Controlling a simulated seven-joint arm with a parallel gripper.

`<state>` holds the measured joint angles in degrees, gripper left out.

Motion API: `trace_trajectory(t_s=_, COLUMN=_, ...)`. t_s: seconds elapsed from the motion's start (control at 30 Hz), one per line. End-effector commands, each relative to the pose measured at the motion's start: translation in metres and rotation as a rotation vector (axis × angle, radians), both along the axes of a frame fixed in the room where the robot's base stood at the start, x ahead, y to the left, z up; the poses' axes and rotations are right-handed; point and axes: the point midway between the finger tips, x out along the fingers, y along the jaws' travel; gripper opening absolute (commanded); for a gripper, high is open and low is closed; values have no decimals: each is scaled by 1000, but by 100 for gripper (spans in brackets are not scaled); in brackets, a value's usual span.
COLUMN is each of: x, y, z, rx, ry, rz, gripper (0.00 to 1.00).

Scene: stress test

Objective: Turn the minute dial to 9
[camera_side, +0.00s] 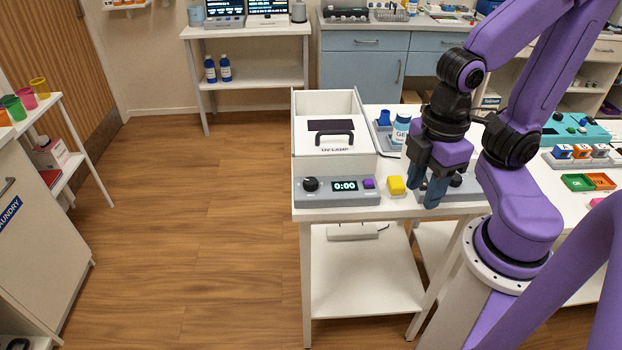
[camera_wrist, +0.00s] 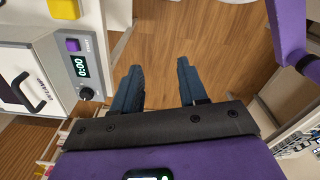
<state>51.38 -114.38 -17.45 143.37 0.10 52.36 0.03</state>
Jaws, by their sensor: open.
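The box labelled UV LAMP (camera_side: 341,109) stands on the white table, with a grey control panel along its front. The panel has one dark round dial (camera_side: 311,184) at its left, a display (camera_side: 345,186) reading 0:00, and a purple button (camera_side: 368,183) at its right. In the wrist view the dial (camera_wrist: 86,93) is at the left; its pointer mark is too small to read. My gripper (camera_side: 432,191) points down, right of the panel and the yellow block, apart from the dial. Its blue fingers (camera_wrist: 158,68) are open and empty over the floor in the wrist view.
A yellow block (camera_side: 396,185) sits between the panel and my gripper. A grey base with a dark knob (camera_side: 456,180) is partly hidden behind my gripper. A white bottle (camera_side: 400,129) stands behind. The floor left of the table is clear.

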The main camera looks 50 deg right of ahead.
Motion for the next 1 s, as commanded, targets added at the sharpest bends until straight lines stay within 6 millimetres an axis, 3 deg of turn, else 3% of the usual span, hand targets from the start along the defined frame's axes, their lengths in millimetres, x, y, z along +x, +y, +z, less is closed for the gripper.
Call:
trace_trajectory(t_s=0.03, x=0, y=0, z=0, rx=0, ry=0, rz=0, gripper=52)
trace_trajectory(t_s=0.07, x=0, y=0, z=0, rx=0, ry=0, rz=1, gripper=59)
trace_trajectory(t_s=0.27, x=20, y=8, z=5, rx=-1, ry=-4, rz=70, gripper=59)
trace_trajectory(t_s=0.63, x=116, y=26, z=26, rx=-8, ry=-25, rz=421, gripper=59)
trace_trajectory(t_s=1.0, x=211, y=13, z=42, rx=-22, ry=-43, rz=782, gripper=59)
